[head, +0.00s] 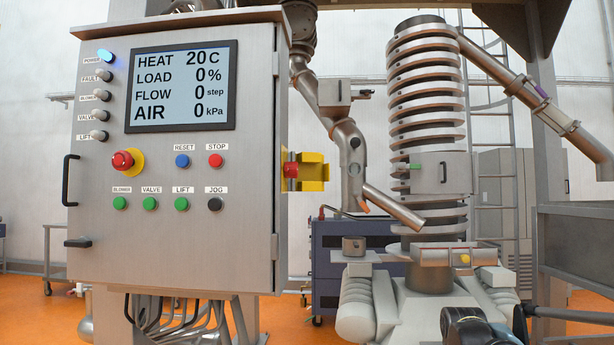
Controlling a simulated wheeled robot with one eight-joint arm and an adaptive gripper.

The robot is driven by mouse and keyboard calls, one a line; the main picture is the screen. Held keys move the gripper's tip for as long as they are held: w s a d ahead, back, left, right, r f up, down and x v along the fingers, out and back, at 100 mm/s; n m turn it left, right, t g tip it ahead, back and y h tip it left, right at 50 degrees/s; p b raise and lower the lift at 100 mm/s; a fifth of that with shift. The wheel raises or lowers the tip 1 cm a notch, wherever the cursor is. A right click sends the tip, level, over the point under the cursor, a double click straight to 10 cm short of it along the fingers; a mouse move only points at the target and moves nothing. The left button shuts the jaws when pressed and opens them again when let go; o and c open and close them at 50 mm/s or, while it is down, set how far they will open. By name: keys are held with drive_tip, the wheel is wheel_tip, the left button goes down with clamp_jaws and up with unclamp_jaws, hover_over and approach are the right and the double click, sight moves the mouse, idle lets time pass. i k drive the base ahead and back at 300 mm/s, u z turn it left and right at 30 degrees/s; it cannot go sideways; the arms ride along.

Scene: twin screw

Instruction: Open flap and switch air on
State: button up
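The grey control cabinet (170,255) fills the left; its screen (183,87) reads AIR 0 kPa. A yellow housing (312,172) with a red knob (291,171) sits on the cabinet's right side. On the finned column at right is a grey plate (444,174) with a dark handle and a green part (415,167) at its left edge. A silver cover (436,257) with a yellow knob (464,259) lies below the column. I cannot tell which is the flap or air switch. A dark part of my arm shows at bottom right; my gripper's fingers do not show.
The cabinet front has several buttons, switches and a red emergency knob (123,160). A slanted metal pipe (395,207) lies between cabinet and column. A steel trough (580,240) stands at far right. Some open space shows between the cabinet and the machine.

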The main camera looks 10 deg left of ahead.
sight(290, 169)
drive_tip(key=k, duration=1)
drive_tip(key=u, duration=0.3)
